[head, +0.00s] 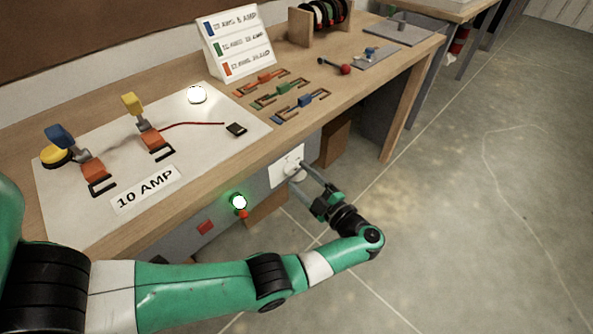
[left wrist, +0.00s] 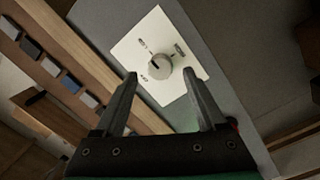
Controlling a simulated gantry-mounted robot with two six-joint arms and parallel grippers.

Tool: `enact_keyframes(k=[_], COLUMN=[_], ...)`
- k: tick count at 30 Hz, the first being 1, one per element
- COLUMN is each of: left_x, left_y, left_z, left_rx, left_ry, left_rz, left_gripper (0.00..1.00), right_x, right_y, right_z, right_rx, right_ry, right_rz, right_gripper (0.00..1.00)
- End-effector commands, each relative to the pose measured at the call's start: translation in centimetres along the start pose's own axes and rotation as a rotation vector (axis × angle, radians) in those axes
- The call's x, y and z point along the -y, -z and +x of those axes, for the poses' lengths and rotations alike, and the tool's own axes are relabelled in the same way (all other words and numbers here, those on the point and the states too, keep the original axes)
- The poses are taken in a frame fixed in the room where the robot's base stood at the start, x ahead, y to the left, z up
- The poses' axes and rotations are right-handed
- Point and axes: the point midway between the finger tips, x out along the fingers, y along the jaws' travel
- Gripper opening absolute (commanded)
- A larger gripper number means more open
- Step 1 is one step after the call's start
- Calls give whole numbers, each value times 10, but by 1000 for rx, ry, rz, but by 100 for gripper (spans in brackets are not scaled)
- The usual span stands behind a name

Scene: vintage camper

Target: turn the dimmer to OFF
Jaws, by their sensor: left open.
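The dimmer is a round pale knob (left wrist: 160,66) on a white plate (left wrist: 133,48), set in the grey front panel under the bench. A dark pointer mark shows on the knob, and small labels around it are too small to read. In the head view the plate (head: 279,171) is partly covered by my left gripper (head: 299,177). My left gripper is open, with its fingers pointing at the knob. In the left wrist view its fingertips (left wrist: 160,75) lie either side of the knob; I cannot tell whether they touch it. My right gripper is not in view.
A lit green lamp (head: 239,202) and a red button (head: 205,227) sit on the same panel. The wooden bench above holds a white board (head: 80,205) with switches, coloured fuse parts (head: 280,93) and a label stand (head: 236,47). The floor at right is clear.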

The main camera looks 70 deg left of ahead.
Motion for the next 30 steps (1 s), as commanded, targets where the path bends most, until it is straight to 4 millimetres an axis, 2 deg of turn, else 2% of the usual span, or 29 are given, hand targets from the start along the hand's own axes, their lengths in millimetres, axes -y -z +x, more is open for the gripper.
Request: enact_keyframes(k=[1, 5, 14, 26, 30], left_x=[0, 0, 0, 0, 0], left_y=[0, 0, 0, -1, -1], left_z=[8, 20, 22, 22, 22], left_rx=[-2, -1, 0, 0, 0], left_ry=[2, 0, -1, -1, -1], left_rz=[-2, -1, -1, -1, -2], left_gripper=[73, 73, 71, 0, 0], right_x=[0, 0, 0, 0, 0], right_y=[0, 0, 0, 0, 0], right_z=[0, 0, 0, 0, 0], right_rx=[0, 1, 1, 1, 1], right_ry=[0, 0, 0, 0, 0], right_rz=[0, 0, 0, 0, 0], right_gripper=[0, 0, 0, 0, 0])
